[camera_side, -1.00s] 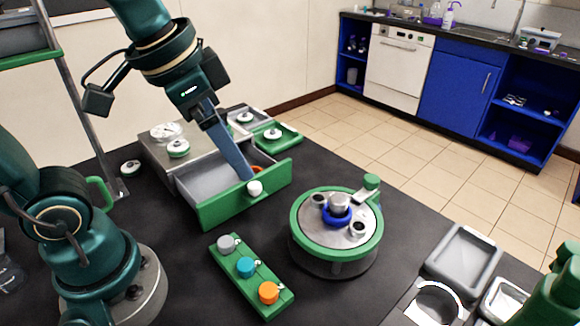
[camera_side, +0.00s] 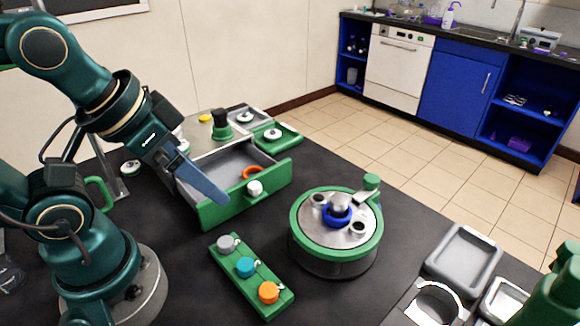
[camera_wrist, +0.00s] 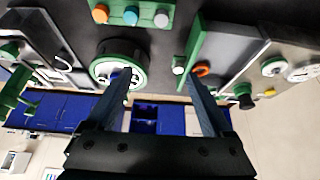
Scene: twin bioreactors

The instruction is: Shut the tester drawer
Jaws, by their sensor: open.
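The tester drawer (camera_side: 218,164) stands pulled out of its grey housing, with a green front panel (camera_side: 272,178) and a white knob (camera_side: 255,188). An orange ring (camera_side: 252,172) lies inside it. My gripper (camera_side: 222,198) is open and empty. Its fingers slant down across the left half of the drawer front in the side view, hiding part of the panel. In the wrist view my two fingers (camera_wrist: 160,76) are spread apart; the green panel (camera_wrist: 194,35) and knob (camera_wrist: 178,65) show close to the right fingertip. I cannot tell whether a finger touches the drawer.
A round green-rimmed device (camera_side: 335,228) stands right of the drawer front. A green block with grey, blue and orange knobs (camera_side: 250,275) lies in front. A black-topped green piece (camera_side: 220,125) stands on the housing. Dark table is clear between drawer, block and round device.

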